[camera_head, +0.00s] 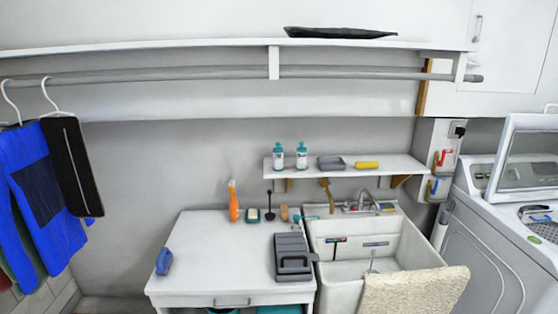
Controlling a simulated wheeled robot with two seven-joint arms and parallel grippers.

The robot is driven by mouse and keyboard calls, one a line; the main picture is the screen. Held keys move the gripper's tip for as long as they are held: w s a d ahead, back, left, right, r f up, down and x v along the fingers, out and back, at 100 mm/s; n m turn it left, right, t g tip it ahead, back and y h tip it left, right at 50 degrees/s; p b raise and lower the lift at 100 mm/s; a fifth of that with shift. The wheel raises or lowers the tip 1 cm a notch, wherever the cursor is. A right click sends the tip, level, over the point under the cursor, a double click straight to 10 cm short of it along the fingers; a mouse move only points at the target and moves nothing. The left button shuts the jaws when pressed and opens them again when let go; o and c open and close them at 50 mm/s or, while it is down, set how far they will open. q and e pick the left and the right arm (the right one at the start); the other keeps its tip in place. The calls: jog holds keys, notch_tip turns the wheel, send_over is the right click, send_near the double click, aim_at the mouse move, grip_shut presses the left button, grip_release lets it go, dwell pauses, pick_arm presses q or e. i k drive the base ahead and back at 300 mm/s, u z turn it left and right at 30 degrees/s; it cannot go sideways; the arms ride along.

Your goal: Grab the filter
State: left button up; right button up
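A dark grey blocky object (290,243) lies on the right part of the white counter top (215,250), close to the sink. It has a flat panel at the back and a handle-like frame at the front. I cannot tell for sure whether it is the filter. The open washing machine (487,240) at the right edge has a dark opening with small coloured items, too small to make out. Neither of my grippers is in view.
A sink (335,290) with a beige cloth (415,290) over its front adjoins the counter. An orange bottle (233,203), sponge and brush stand at the counter's back, a blue item (164,262) at its left. A wall shelf (350,171) holds bottles. Clothes (40,195) hang left. The counter's middle is clear.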

aim_at(278, 151)
jog(key=k, duration=0.65)
jog(key=z, duration=0.55)
jog(key=i, duration=1.15)
jog(key=z, duration=0.2)
